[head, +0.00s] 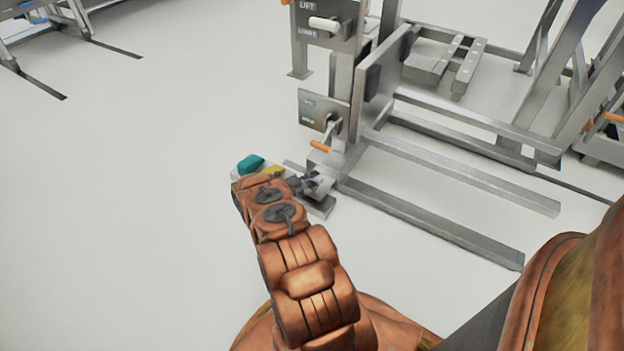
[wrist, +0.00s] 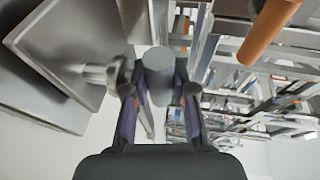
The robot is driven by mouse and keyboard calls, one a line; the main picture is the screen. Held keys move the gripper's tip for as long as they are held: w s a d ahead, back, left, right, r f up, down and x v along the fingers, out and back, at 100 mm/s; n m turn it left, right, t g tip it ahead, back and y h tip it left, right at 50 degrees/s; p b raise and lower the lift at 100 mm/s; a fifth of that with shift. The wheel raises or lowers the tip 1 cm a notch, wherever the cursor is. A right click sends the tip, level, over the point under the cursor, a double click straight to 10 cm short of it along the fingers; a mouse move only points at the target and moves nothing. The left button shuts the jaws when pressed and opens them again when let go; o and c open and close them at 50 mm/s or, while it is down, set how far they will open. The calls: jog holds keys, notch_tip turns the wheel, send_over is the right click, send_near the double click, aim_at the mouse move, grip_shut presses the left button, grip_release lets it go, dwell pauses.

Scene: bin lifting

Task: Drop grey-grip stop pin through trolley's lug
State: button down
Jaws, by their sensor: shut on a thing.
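My gripper (wrist: 158,92) is shut on the grey grip of the stop pin (wrist: 158,60), which sits between the two fingertips in the wrist view. The pin's shank is not clearly visible. In the head view my gripper (head: 311,184) is low at the foot of the steel lifting frame, mostly hidden by my arm; the pin cannot be made out there. The trolley and its lug cannot be told apart for certain. A grey metal plate (wrist: 55,60) fills the left of the wrist view, with a short metal stub (wrist: 98,74) close to the left finger.
The lifting frame (head: 385,70) has a crank with an orange handle (head: 320,147), which also shows in the wrist view (wrist: 270,30). Long steel rails (head: 430,220) run right along the floor. A tray with a teal item (head: 250,164) and a yellow item lies beside my arm.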

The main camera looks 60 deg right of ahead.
jog(key=shift+f+b, duration=0.85)
jog(key=shift+f, duration=0.1)
dwell(0.3)
jog(key=c, duration=0.9)
grip_release()
jog(key=shift+r, duration=0.25)
jog(key=shift+r+p, duration=1.55)
jog(key=shift+p, duration=0.1)
jog(key=shift+s+a+p, duration=0.1)
jog(key=shift+a+p, duration=1)
jog(key=shift+a, duration=1.5)
jog(key=shift+s+a+p, duration=0.15)
jog(key=shift+a+p, duration=0.4)
jog(key=shift+a, duration=2.15)
jog(key=shift+s+a+p, duration=0.15)
jog(key=shift+a+p, duration=0.4)
jog(key=shift+a, duration=2.15)
